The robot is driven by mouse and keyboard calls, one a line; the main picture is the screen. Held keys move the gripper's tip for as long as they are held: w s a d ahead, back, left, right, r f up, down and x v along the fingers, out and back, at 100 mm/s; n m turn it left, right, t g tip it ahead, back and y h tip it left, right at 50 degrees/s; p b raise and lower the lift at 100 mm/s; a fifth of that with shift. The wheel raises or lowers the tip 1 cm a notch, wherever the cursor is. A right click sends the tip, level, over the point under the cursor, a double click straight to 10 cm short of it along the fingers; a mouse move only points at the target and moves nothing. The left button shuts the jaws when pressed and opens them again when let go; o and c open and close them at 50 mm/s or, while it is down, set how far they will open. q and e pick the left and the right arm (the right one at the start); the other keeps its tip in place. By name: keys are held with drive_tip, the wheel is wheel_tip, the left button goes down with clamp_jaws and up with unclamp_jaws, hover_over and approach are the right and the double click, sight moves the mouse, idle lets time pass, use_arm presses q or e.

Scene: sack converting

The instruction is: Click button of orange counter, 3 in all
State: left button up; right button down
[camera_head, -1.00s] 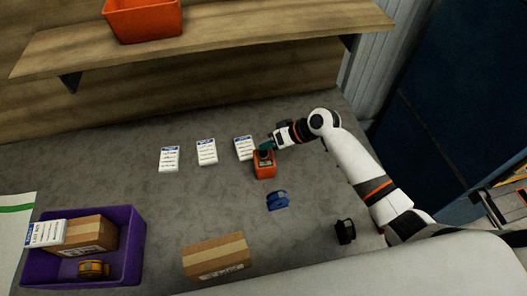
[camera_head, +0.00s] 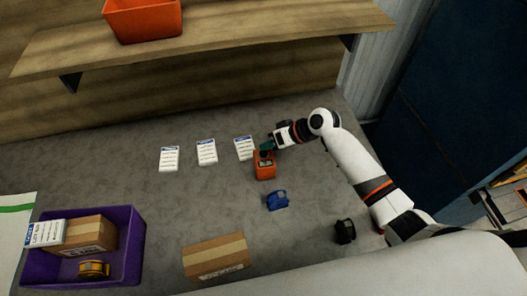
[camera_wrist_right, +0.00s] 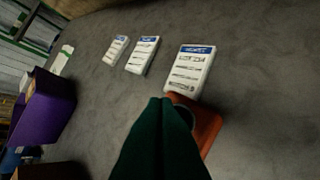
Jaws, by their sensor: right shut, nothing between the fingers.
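The orange counter (camera_head: 265,169) stands on the grey table, just in front of the rightmost white card. My right gripper (camera_head: 267,149) is over the top of the counter, its dark green fingers together with nothing between them. In the right wrist view the shut fingers (camera_wrist_right: 160,125) reach over the orange counter (camera_wrist_right: 207,125) and hide most of it. Part of a round dark button edge shows beside the fingertips. I cannot tell whether the fingertips touch the button. My left gripper is not in view.
Three white cards (camera_head: 207,152) lie in a row behind and left of the counter. A purple bin (camera_head: 136,246) stands left. A wooden shelf (camera_head: 230,30) overhangs the back.

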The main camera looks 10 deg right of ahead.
drive_tip(key=shift+f, duration=0.1)
drive_tip(key=shift+f, duration=0.3)
drive_tip(key=shift+f+b, duration=0.55)
idle(0.9)
drive_tip(key=shift+s+r, duration=0.1)
drive_tip(key=shift+r+p, duration=0.85)
drive_tip(key=shift+p, duration=0.05)
wheel_tip(320, 180, up, 5)
drive_tip(key=p, duration=0.4)
